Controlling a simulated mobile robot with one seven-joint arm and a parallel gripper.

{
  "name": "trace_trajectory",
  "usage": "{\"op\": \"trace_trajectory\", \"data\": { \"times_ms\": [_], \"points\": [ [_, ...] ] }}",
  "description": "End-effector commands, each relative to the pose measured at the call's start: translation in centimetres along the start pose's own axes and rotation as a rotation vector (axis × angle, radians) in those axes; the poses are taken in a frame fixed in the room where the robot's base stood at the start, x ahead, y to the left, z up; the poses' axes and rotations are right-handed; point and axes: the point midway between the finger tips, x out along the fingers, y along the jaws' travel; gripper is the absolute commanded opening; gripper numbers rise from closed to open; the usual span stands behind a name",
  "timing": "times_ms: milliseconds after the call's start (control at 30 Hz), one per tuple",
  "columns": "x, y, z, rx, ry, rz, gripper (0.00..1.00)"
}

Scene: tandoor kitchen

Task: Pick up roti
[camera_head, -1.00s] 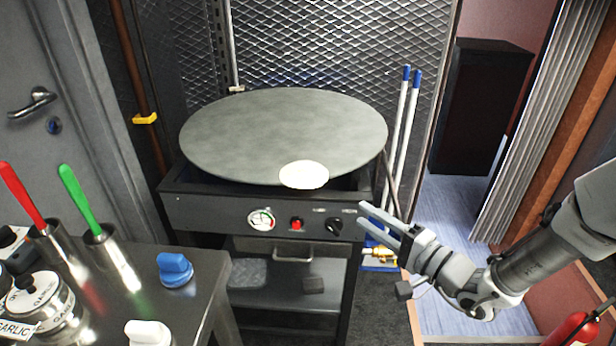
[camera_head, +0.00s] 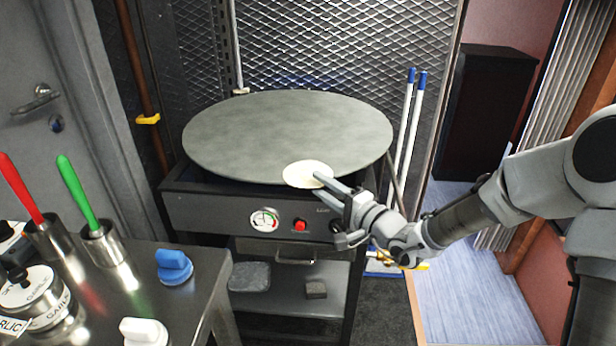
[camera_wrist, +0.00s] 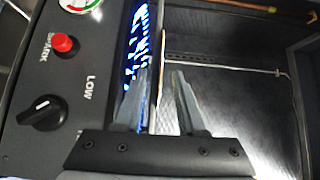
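The roti (camera_head: 303,172), a flat pale round, lies at the front edge of the large round grey griddle (camera_head: 270,130) and overhangs it slightly. My gripper (camera_head: 318,179) is at the roti's right front side, its fingertips overlapping the roti's edge in the head view. In the wrist view the two fingers (camera_wrist: 161,73) stand apart, with a thin pale edge between them. I cannot tell whether that edge is the roti or the griddle, or whether the fingers touch the roti.
The stove's front panel with a red spark button (camera_head: 301,225) and a black knob (camera_wrist: 41,112) is close to my gripper. A blue flame glow (camera_wrist: 137,50) shows beside the fingers. A steel counter (camera_head: 205,285) with utensils stands at the left. The rest of the griddle is clear.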

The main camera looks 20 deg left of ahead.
Motion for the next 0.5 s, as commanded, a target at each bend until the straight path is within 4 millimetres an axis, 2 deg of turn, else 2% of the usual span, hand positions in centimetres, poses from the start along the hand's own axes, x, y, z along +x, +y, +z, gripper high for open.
{"op": "trace_trajectory", "data": {
  "times_ms": [267, 400, 500],
  "points": [
    [0.37, -0.05, 0.01, 0.001, 0.000, 0.000, 0.39],
    [0.36, -0.05, 0.01, 0.000, 0.000, 0.000, 0.14],
    [0.35, -0.05, 0.01, 0.000, 0.000, 0.000, 0.00]
  ]
}}
